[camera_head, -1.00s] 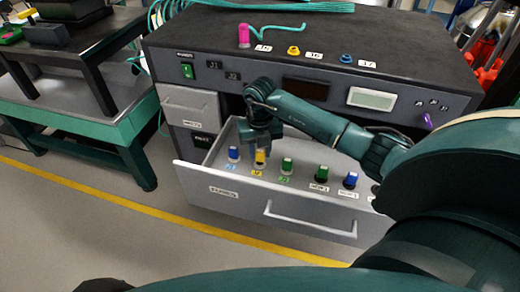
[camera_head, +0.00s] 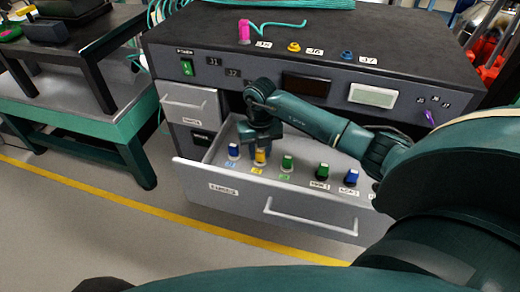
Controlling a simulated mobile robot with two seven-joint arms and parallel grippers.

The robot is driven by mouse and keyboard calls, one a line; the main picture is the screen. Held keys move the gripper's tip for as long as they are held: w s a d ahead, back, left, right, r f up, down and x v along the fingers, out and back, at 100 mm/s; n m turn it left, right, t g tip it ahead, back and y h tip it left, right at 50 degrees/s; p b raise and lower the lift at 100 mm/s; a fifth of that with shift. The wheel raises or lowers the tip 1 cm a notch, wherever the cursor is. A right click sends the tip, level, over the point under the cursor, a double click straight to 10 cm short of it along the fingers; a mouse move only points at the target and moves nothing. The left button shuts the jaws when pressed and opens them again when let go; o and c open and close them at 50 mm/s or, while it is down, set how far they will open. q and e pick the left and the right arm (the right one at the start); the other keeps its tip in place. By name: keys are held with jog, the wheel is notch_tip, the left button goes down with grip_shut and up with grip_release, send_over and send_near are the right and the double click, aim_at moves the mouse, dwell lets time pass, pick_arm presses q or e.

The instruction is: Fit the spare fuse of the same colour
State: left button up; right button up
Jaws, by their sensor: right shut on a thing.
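An open grey drawer (camera_head: 262,211) holds a row of fuses standing upright. From left they are a blue fuse (camera_head: 234,152), a yellow fuse (camera_head: 260,158), a green fuse (camera_head: 287,163), a second green fuse (camera_head: 322,171) and a second blue fuse (camera_head: 350,178). Each has a small label in front, too small to read surely. My right gripper (camera_head: 259,147) points down over the yellow fuse and is shut on its top. The fuse still stands in its place in the row. My left gripper is not in view.
Above the drawer is a black cabinet with a green power switch (camera_head: 187,67), a display (camera_head: 372,95) and a small closed drawer (camera_head: 189,105). A magenta plug (camera_head: 244,32), a yellow socket (camera_head: 293,47) and a blue socket (camera_head: 346,56) are on top. A green-edged table (camera_head: 113,133) stands left.

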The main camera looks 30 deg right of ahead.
jog(key=o, duration=1.1)
jog(key=shift+o, duration=0.2)
